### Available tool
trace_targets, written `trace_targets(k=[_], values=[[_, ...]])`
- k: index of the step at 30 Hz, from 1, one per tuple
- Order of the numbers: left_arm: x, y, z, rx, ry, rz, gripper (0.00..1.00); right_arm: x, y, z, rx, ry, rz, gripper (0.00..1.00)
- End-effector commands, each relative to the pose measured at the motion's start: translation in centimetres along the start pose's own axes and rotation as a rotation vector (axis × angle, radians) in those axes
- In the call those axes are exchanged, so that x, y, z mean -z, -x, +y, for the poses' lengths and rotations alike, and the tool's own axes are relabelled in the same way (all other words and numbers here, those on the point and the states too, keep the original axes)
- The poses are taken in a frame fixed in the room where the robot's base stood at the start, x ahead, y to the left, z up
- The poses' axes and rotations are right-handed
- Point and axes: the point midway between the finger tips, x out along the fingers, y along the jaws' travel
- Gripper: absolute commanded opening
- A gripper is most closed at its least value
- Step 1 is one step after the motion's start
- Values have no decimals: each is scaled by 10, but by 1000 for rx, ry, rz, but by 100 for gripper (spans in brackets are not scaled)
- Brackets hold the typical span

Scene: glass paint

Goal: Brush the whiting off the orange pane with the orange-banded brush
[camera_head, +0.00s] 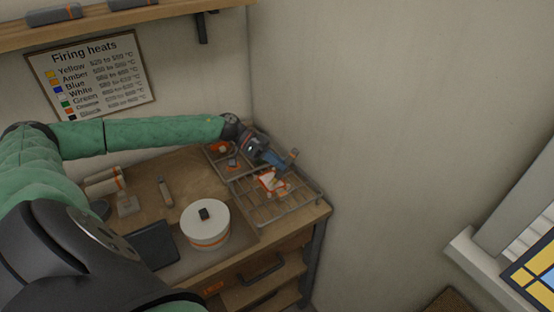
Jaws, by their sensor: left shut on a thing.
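My left gripper (272,158) reaches in from the left over the back corner of the bench. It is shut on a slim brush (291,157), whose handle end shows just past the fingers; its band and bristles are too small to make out. The orange pane (271,183) lies on the wire rack (285,212) just below the gripper. White patches of whiting show on the pane among the orange. I cannot tell whether the brush touches the pane. My right gripper is out of view.
A white round pot (204,227) with an orange band stands at the bench's front. A dark flat slab (153,245), a small tool (165,191) and rolls (104,181) lie to its left. The wall rises close behind the rack. A shelf (130,17) hangs above.

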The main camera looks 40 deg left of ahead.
Motion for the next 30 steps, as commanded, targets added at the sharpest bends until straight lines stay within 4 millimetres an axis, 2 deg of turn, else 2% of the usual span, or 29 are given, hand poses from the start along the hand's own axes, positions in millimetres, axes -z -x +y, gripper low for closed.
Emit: trace_targets(k=[12,20,30], values=[[2,20,-16,1,1,1,0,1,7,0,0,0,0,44],[2,25,-21,1,0,1,0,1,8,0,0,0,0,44],[0,40,-34,2,1,1,0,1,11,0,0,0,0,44]])
